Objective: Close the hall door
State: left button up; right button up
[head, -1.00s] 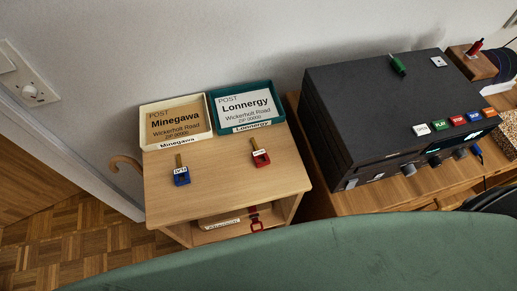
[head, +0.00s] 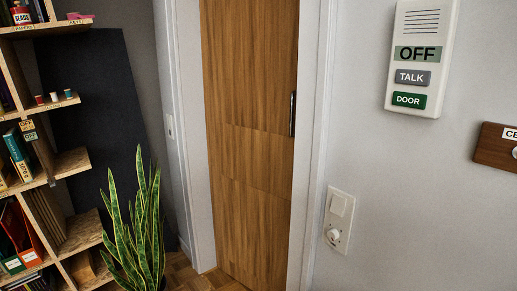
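The wooden hall door (head: 245,140) stands in the middle of the head view, inside a white frame (head: 183,120). It has brown vertical grain and a dark upright bar handle (head: 293,113) near its right edge. The panel fills the visible opening, and I see no clear gap beside it. Its top is cut off by the picture edge. I cannot tell whether it is latched. Neither of my grippers is in view.
A tall green plant (head: 140,235) stands left of the door, beside a shelf of books and folders (head: 75,165). On the right wall are an intercom (head: 418,60) and a switch with socket (head: 338,220). A little parquet (head: 180,272) shows below the door.

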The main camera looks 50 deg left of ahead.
aim_at(250, 47)
jog(key=u, duration=1.45)
jog(key=i+j+u, duration=0.2)
jog(key=j+u, duration=0.15)
jog(key=j, duration=0.15)
jog(key=i+j+u, duration=0.55)
jog(key=j+u, duration=0.15)
jog(key=i+j+z, duration=0.1)
jog(key=i+z, duration=0.3)
jog(key=i+j+z, duration=0.25)
jog(key=z, duration=0.15)
jog(key=i+l+z, duration=0.15)
jog(key=z, duration=0.25)
jog(key=i+z, duration=0.5)
jog(key=z, duration=0.25)
jog(key=i+z, duration=0.2)
jog(key=z, duration=0.2)
